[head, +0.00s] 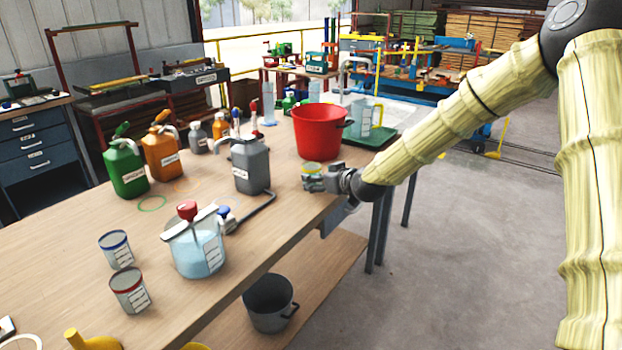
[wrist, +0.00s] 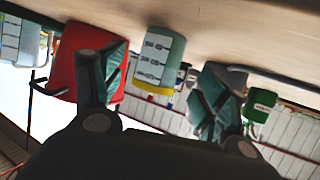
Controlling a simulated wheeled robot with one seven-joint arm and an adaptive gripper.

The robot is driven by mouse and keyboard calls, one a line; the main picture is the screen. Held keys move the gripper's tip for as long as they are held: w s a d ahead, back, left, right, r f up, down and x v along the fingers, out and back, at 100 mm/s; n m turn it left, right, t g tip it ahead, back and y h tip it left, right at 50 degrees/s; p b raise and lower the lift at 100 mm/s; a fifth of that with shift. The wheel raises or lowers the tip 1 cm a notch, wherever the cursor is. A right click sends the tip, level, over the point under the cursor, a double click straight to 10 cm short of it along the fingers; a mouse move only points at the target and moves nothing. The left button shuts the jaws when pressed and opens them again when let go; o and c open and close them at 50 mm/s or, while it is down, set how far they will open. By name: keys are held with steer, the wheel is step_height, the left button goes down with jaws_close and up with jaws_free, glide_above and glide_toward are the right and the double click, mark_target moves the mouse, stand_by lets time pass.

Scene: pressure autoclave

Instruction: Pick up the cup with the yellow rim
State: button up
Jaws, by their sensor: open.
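The cup with the yellow rim (head: 312,169) is small and stands on the wooden table, near its right edge, in front of the red bucket. In the wrist view, which is upside down, the cup (wrist: 158,52) is pale blue-grey with dark label lines and a yellow rim. My gripper (head: 318,183) is level with the cup and low over the table; its fingers partly hide the cup in the head view. In the wrist view my gripper (wrist: 155,85) is open, with one finger on each side of the cup and visible gaps between.
The red bucket (head: 318,130) stands close behind the cup. A grey canister (head: 250,165) with a pipe is to its left. The glass pot (head: 195,248), the blue-rimmed cup (head: 116,250) and the red-rimmed cup (head: 130,290) are farther left. A dark bucket (head: 269,303) sits on the lower shelf.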

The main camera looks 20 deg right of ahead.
mark_target(312, 168)
steer(key=shift+p+x, duration=0.3)
steer(key=shift+x, duration=2.35)
steer(key=shift+d+f, duration=0.1)
steer(key=shift+f, duration=0.05)
steer(key=c, duration=1.2)
